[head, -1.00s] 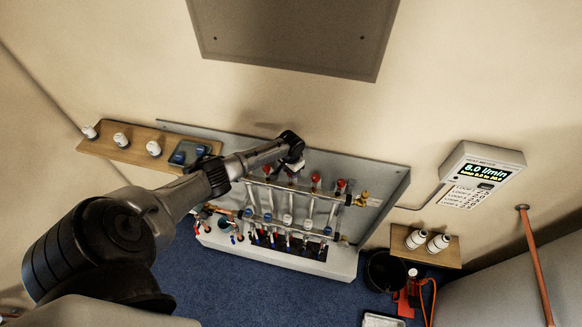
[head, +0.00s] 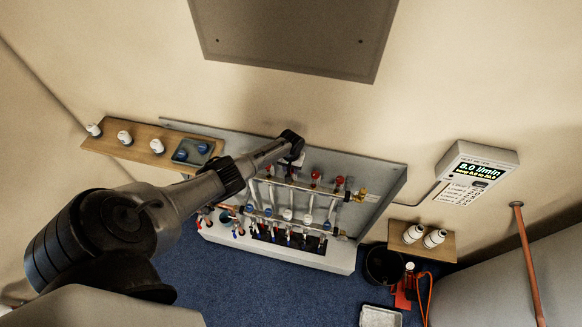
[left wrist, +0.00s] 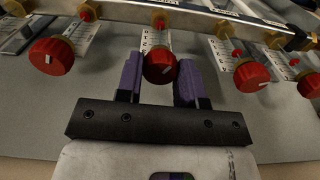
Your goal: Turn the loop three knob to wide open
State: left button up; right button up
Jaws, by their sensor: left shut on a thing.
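The manifold (head: 385,190) carries a row of red knobs along its upper bar. My left gripper (left wrist: 160,78) has its purple fingers on either side of one red knob (left wrist: 160,66), shut on it. A small white mark shows on this knob, with a numbered scale strip (left wrist: 154,40) behind it. I cannot read which loop it belongs to. In the head view my left gripper (head: 293,160) reaches the upper bar and hides the knob it holds. Other red knobs (head: 315,175) stand free to its right. My right gripper is not in view.
Neighbouring knobs stand close on both sides, left (left wrist: 52,56) and right (left wrist: 251,76). A flow meter (head: 477,173) on the wall reads 8.0 l/min. A wooden shelf (head: 105,148) with white caps is at left, another (head: 412,250) at right. A black bucket (head: 383,265) stands below.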

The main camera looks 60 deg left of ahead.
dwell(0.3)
pick_arm(q)
jog(key=o, duration=0.9)
jog(key=shift+r, duration=0.2)
notch_tip(320, 180, up, 14)
jog(key=shift+f+b, duration=0.25)
jog(key=shift+b, duration=0.05)
dwell(0.5)
